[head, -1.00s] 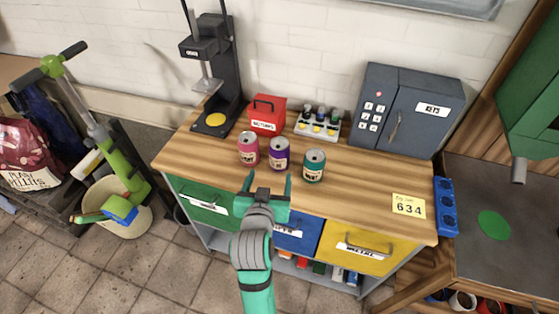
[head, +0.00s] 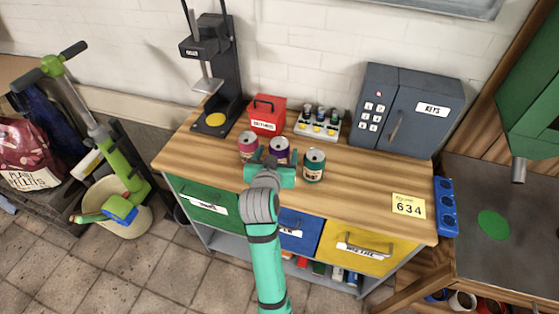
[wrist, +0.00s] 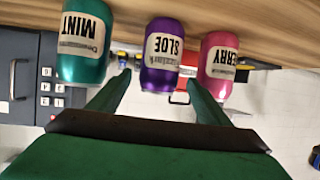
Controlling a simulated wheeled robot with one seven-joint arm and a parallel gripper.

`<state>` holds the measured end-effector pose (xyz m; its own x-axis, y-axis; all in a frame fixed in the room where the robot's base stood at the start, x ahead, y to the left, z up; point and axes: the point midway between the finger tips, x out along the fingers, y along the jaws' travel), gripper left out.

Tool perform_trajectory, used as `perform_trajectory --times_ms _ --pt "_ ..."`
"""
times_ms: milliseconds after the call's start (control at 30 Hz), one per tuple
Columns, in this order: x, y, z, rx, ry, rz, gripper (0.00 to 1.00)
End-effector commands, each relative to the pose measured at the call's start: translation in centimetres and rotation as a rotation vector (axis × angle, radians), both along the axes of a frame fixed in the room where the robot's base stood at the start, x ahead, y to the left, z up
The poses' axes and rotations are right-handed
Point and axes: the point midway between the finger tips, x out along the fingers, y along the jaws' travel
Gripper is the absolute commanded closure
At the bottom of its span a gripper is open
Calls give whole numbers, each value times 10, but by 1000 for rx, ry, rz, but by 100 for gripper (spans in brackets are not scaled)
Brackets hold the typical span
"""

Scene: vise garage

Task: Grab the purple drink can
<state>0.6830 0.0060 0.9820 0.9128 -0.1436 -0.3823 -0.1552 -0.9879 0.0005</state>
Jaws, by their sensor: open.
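The purple drink can (head: 280,145), labelled SLOE, stands upright on the wooden cabinet top between a pink can (head: 248,146) and a teal can (head: 314,164). My gripper (head: 273,162) is open at the near side of the purple can and hides its lower part in the head view. In the wrist view, which is upside down, the purple can (wrist: 162,58) lines up with the gap between my fingertips (wrist: 160,80). The teal MINT can (wrist: 83,42) and pink can (wrist: 218,64) flank it. I cannot tell whether my fingertips reach around the can.
A red box (head: 267,114), a white rack of small bottles (head: 318,125) and a grey key safe (head: 405,110) stand behind the cans. A black press (head: 213,75) is at back left.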

Motion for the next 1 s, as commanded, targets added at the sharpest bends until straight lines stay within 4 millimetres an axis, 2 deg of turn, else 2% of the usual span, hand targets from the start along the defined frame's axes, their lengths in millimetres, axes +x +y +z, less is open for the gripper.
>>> perform_trajectory --times_ms 100,233,533,700,767,1000 --pt "16 -5 -6 -1 0 0 29" --pt "28 -7 -12 0 1 0 29" --pt "31 -7 -13 1 0 1 29" --pt "31 -7 -13 0 0 1 69" --pt "31 -7 -13 0 0 1 82" --pt "31 -7 -13 0 0 1 83"
